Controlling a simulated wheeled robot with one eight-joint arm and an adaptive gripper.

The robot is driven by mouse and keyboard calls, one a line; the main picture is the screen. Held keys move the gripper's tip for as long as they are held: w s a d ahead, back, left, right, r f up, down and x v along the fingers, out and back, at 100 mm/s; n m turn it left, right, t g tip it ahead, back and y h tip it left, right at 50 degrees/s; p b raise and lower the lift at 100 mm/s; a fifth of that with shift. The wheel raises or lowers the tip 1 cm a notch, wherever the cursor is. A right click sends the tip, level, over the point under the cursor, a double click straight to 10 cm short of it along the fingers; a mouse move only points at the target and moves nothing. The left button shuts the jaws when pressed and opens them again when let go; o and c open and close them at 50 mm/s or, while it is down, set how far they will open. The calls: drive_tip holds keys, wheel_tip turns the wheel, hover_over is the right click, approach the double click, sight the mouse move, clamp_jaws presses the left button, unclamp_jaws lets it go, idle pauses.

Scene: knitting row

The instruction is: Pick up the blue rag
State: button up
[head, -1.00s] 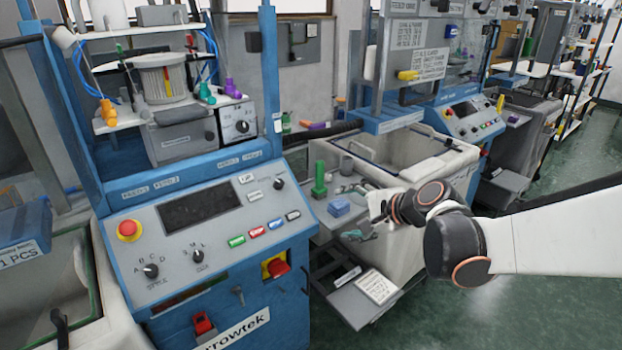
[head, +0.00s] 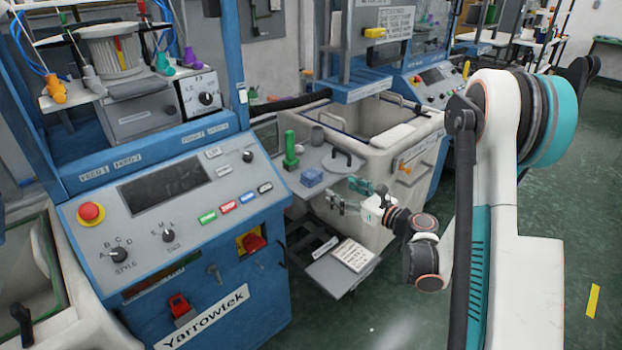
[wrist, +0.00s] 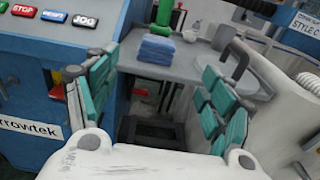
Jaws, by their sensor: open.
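The blue rag (head: 312,178) looks like a small folded stack. It lies on a grey side shelf (head: 335,162) between the blue machine and the white bin. In the wrist view the rag (wrist: 156,48) sits at upper centre, beyond the fingertips and between them in the picture. My gripper (head: 346,194) is open and empty, just right of the rag and in front of the shelf. In the wrist view its teal-padded fingers (wrist: 157,85) stand wide apart, with nothing between the pads.
A green spool-like object (head: 290,152), a grey cup (head: 317,137) and a dark hooped handle (head: 341,159) stand near the rag. The blue control panel (head: 170,195) is left; the white bin (head: 418,138) is right. A lower shelf holds a paper (head: 354,255).

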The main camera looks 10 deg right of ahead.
sight(317, 176)
drive_tip(key=b+x, duration=0.1)
drive_tip(key=x, duration=0.6)
drive_tip(key=shift+a, duration=0.1)
drive_tip(key=shift+r+b+x, duration=0.2)
drive_tip(key=shift+b+x, duration=0.4)
drive_tip(key=shift+x, duration=0.9)
drive_tip(key=shift+r+b+x, duration=0.2)
drive_tip(key=shift+b+x, duration=0.35)
drive_tip(key=shift+x, duration=0.95)
drive_tip(key=shift+s+a, duration=0.1)
drive_tip(key=shift+a, duration=0.05)
drive_tip(key=c, duration=1)
